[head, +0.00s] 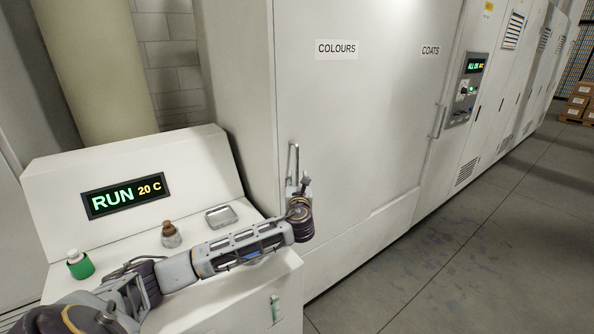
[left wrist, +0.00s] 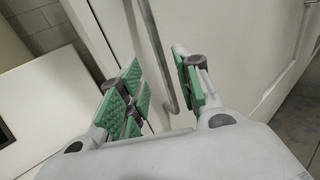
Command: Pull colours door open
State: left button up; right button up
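The colours door (head: 350,110) is a tall white cabinet door with a "COLOURS" label. It looks shut. Its metal bar handle (head: 293,160) stands upright near the door's left edge. My left gripper (head: 298,184) is at the lower part of this handle and partly hides it. In the left wrist view the gripper (left wrist: 160,85) is open, with green pads on both fingers. The handle (left wrist: 160,55) runs between the fingers, with its bent lower end near the fingertips. Contact with the pads cannot be told. My right gripper is not in view.
A white console (head: 130,165) with a "RUN 20 C" display (head: 126,195) stands under my left arm. The coats handle (head: 438,121) is further right. Floor (head: 450,250) at right is clear.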

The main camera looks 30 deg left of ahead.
aim_at(297, 171)
pick_arm(q)
jog(key=shift+p+x, duration=0.4)
jog(key=shift+x, duration=3.55)
jog(key=shift+c, duration=0.3)
grip_shut()
